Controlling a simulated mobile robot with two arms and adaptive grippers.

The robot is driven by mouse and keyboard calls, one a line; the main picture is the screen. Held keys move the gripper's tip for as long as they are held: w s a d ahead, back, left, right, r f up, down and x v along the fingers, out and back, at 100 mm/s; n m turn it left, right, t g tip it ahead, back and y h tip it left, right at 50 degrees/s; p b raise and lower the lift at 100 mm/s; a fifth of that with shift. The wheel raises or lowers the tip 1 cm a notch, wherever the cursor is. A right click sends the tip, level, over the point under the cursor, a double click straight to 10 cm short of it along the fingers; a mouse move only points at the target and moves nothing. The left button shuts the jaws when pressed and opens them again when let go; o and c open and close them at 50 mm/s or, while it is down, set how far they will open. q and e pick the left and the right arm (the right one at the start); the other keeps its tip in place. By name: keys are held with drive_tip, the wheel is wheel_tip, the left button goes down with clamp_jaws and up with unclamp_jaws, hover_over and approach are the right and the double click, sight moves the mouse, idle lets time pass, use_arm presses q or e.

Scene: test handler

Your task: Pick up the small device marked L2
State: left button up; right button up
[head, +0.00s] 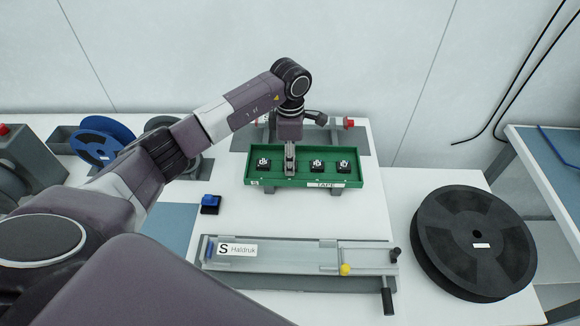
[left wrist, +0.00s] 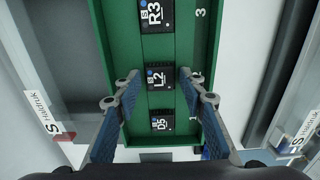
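The small black device marked L2 (left wrist: 161,79) sits in the green tray (left wrist: 124,45), between the devices marked R3 (left wrist: 155,14) and D5 (left wrist: 162,122). My left gripper (left wrist: 160,82) is open and empty, with one finger on each side of L2 in the left wrist view. Gaps show between the fingers and L2; its exact height above L2 is hard to tell. In the head view my left gripper (head: 290,160) points down over the green tray (head: 255,183) and hides L2. My right gripper is not in view.
Other devices (head: 317,167) (head: 342,168) stand right of the gripper and one (head: 263,164) left. A big black reel (head: 470,240) is at right.

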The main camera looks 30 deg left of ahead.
use_arm(q)
drive_tip(key=c, duration=0.9)
drive_tip(key=shift+r+p, duration=0.6)
drive_tip(key=shift+r, duration=0.45)
drive_tip(key=shift+r+p, duration=0.8)
drive_tip(key=shift+r, duration=0.7)
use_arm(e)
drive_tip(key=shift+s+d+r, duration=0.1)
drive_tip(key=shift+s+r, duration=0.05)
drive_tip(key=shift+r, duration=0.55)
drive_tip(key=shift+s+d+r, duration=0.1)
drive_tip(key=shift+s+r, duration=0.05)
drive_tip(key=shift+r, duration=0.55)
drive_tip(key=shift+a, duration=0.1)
